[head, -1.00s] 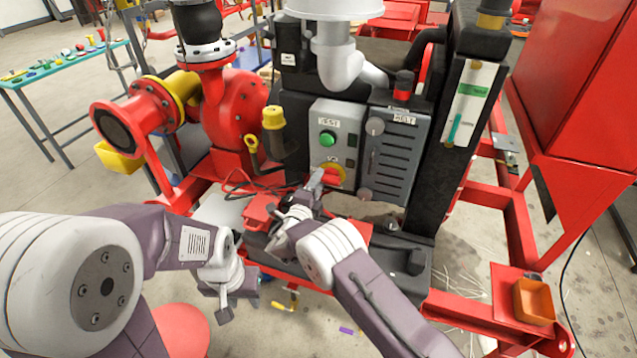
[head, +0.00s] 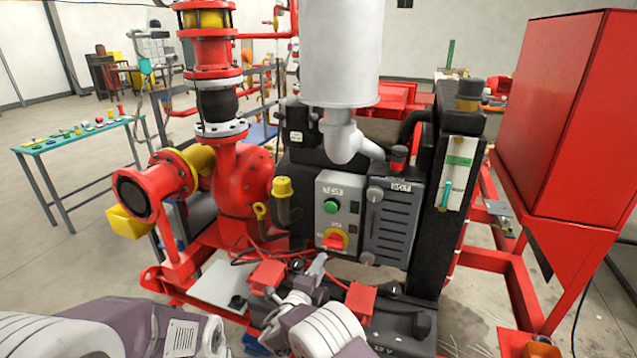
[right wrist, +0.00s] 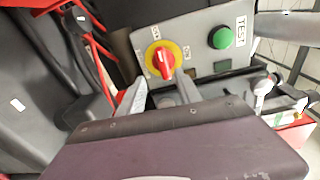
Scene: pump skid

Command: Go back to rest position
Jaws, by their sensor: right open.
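The control panel (head: 338,215) stands upright on the pump skid, with a green button (head: 332,206) marked TEST and a red rotary switch (head: 335,241) on a yellow plate. My right gripper (head: 317,268) is just below and left of the switch in the head view and looks empty. In the right wrist view its fingers (right wrist: 158,93) are apart, with the red and yellow switch (right wrist: 161,60) beyond them. I see no contact with the switch. My left arm (head: 175,335) is low at the left; its gripper is below the picture edge.
Red brackets (head: 268,275) and a black battery-like box (head: 400,320) lie close around my right gripper. The red pump (head: 235,185) stands left, a louvred box (head: 393,225) right of the panel. A teal table (head: 80,135) is far left, with open floor before it.

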